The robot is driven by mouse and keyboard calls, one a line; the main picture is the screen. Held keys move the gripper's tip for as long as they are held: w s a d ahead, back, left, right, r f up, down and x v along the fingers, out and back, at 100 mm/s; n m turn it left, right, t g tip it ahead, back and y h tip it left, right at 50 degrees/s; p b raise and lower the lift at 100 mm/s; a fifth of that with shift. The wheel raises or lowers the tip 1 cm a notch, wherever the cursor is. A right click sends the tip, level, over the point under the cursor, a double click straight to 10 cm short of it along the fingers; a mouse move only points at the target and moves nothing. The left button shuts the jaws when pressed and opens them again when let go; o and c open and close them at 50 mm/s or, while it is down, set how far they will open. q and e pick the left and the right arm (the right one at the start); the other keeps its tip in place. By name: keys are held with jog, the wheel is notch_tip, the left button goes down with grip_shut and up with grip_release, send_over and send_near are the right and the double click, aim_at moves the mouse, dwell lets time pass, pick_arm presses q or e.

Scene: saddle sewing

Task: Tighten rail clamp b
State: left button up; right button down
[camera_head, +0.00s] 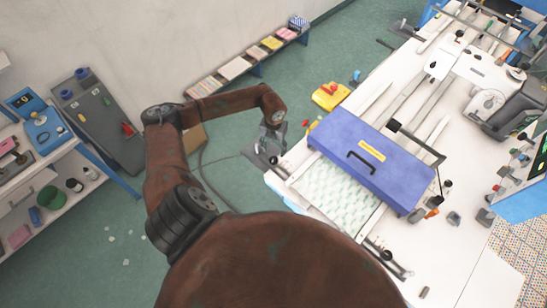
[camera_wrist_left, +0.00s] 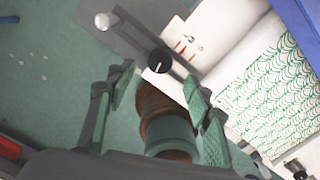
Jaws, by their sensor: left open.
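A black round knob with a pale line (camera_wrist_left: 159,60) sits on a grey rail plate (camera_wrist_left: 128,38) at the table's corner. In the head view the dark knob (camera_head: 273,160) is just below my left gripper (camera_head: 272,141). In the left wrist view my left gripper (camera_wrist_left: 156,82) is open, and the knob lies just beyond and between its fingertips, apart from them. A similar dark knob (camera_head: 387,256) is at the table's lower edge. No label shows which clamp is b. My right gripper is not in view.
A yellow-red box (camera_head: 330,96) lies on the floor behind. A shelf (camera_head: 50,180) stands at the left. The green floor between is mostly clear.

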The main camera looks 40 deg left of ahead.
aim_at(274, 159)
pick_arm(q)
notch_tip(274, 159, down, 8)
jog(key=shift+r+p, duration=0.2)
jog(key=shift+p, duration=0.65)
jog(key=shift+c, duration=0.3)
jog(key=c, duration=1.1)
